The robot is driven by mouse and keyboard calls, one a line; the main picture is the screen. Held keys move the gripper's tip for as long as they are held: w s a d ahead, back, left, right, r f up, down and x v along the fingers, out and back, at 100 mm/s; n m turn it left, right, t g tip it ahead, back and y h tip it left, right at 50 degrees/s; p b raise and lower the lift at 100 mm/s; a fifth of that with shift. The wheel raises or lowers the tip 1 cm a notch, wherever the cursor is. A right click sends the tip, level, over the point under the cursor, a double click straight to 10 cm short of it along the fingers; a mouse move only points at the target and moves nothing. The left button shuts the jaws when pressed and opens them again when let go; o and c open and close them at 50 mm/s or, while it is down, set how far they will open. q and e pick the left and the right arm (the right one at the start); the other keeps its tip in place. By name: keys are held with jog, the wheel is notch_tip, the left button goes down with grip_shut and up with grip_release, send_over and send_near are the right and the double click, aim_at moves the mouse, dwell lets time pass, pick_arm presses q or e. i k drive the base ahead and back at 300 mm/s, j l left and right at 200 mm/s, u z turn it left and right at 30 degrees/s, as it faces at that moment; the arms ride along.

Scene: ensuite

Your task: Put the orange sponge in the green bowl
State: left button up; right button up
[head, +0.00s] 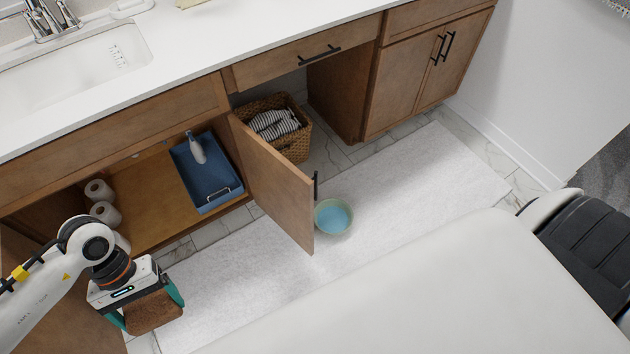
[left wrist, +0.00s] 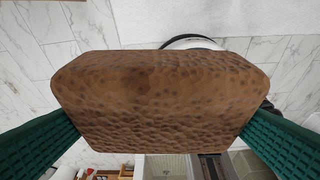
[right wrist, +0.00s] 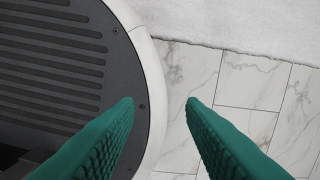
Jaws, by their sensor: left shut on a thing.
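The brownish-orange sponge (head: 153,312) is held between the green fingers of my left gripper (head: 150,318), at the lower left of the head view. In the left wrist view the sponge (left wrist: 160,100) fills the middle, with a finger pressed on each side. The green bowl (head: 333,233) stands on the white rug, just right of the open cabinet door, well right of my left gripper. Its inside looks blue. My right gripper (right wrist: 158,105) shows only in the right wrist view, with its fingers apart and nothing between them.
An open cabinet door (head: 272,185) juts out between the sponge and the bowl. The cabinet holds a blue bin (head: 207,180) with a white bottle and several paper rolls (head: 104,213). A wicker basket (head: 290,148) stands behind the door. The white rug (head: 420,185) is otherwise largely clear.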

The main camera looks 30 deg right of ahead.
aim_at(333, 223)
jog(key=l+u, duration=0.25)
jog(key=l, duration=0.4)
jog(key=l+u, duration=0.25)
jog(key=l, duration=0.45)
jog(key=k+l+u, duration=0.1)
jog(key=l+u, duration=0.15)
jog(key=l, duration=0.4)
